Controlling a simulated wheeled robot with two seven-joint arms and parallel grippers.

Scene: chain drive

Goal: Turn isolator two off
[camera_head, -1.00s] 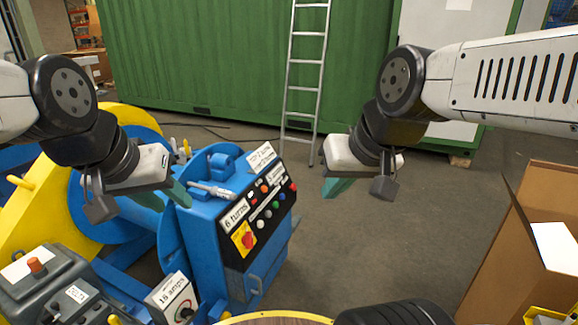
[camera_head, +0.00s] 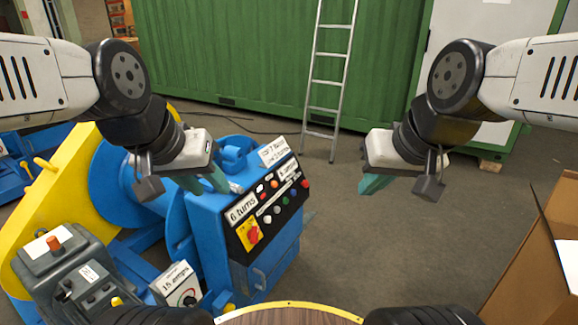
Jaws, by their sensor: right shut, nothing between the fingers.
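A red rotary handle on a yellow plate (camera_head: 252,235) sits on the black front panel of a blue cabinet (camera_head: 215,222). I cannot read a label that says which isolator it is. My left gripper (camera_head: 212,184), with green fingers, hangs over the near left of the cabinet's top, apart from the red handle. Whether its fingers are open is unclear. My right gripper (camera_head: 375,184) is shut and empty, over open floor to the right of the cabinet.
A grey control box (camera_head: 75,275) and a dial box marked 15 amps (camera_head: 178,286) stand at lower left. A yellow and blue machine (camera_head: 60,205) is behind them. A ladder (camera_head: 330,85) leans on a green container (camera_head: 240,55). A cardboard box (camera_head: 530,255) stands at right. Floor between is clear.

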